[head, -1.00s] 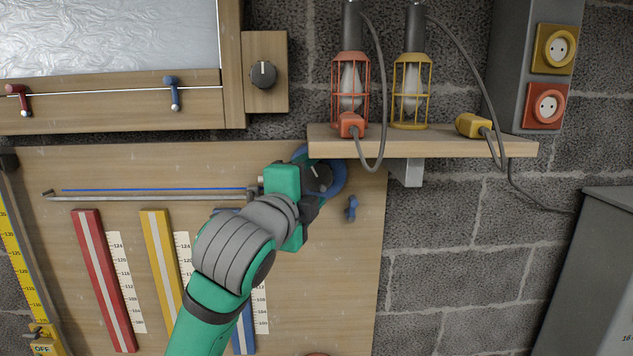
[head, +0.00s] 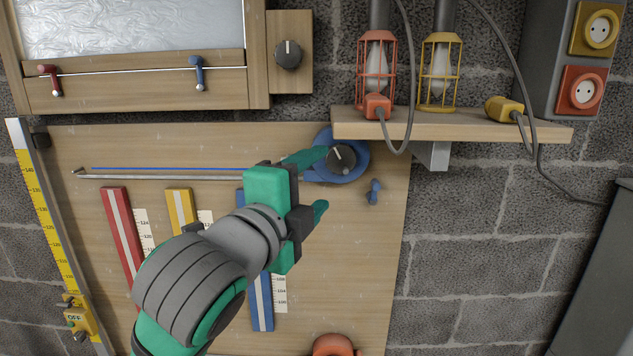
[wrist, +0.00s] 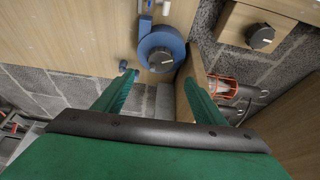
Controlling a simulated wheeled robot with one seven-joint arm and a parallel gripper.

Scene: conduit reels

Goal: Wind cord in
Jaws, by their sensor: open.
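The blue reel (head: 361,168) with a dark round knob (head: 341,157) is mounted on the wooden board, beside the shelf's left end. It also shows in the wrist view (wrist: 176,45). A thin blue cord (head: 165,169) runs level above a grey rod (head: 150,177); its right end is hidden behind my gripper. My gripper (head: 316,184) is open and empty, left of and below the knob. One finger overlaps the reel's left edge in the head view; I cannot tell whether it touches. In the wrist view the reel lies beyond the spread fingers (wrist: 158,88).
A shelf (head: 460,124) with a red (head: 376,75) and a yellow caged lamp (head: 440,75) juts out at the reel's upper right. A small blue cleat (head: 374,192) sits below right of the reel. Red, yellow and blue striped strips (head: 123,235) stand at left. An orange rounded thing (head: 333,346) shows at the bottom.

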